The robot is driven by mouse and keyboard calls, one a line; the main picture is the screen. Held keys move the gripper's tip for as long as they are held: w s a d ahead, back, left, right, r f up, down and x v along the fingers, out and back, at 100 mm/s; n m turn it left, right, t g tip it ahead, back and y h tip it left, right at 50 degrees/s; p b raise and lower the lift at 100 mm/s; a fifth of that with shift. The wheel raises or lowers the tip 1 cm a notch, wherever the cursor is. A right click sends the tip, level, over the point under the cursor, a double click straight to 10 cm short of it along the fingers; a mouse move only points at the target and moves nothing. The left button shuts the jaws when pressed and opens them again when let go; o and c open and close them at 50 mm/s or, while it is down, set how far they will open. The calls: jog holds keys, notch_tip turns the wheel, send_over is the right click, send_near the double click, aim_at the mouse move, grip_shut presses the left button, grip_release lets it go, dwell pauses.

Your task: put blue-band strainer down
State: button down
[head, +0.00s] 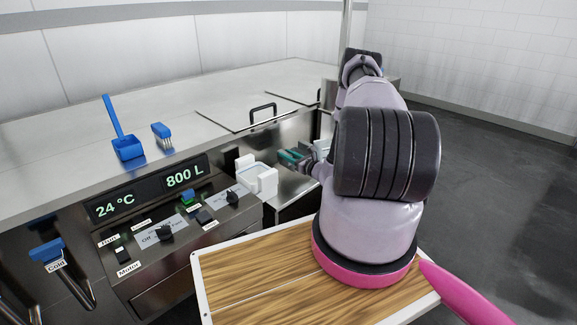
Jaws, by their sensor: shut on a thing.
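My gripper (291,157), with teal fingers, is small and far off at the end of my arm, by the steel front of the vat. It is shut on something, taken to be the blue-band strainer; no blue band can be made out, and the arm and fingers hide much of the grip. A white open-topped piece with raised ends (260,178) is just left of the fingers. A pale bluish-white piece (322,147) shows partly behind the gripper. I cannot tell which of these, if either, is the strainer, or whether it touches a surface.
A steel vat top (215,92) holds a blue scoop (127,147) and a blue brush (163,137). Lidded hatches with black handles (262,112) are behind. A control panel (165,228) and a blue cold tap (47,252) are at left. The floor (490,165) at right is clear.

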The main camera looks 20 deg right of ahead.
aim_at(290, 165)
jog(key=shift+f, duration=2.15)
jog(key=c, duration=0.6)
grip_release()
jog(key=shift+a+f, duration=0.1)
jog(key=shift+f, duration=0.05)
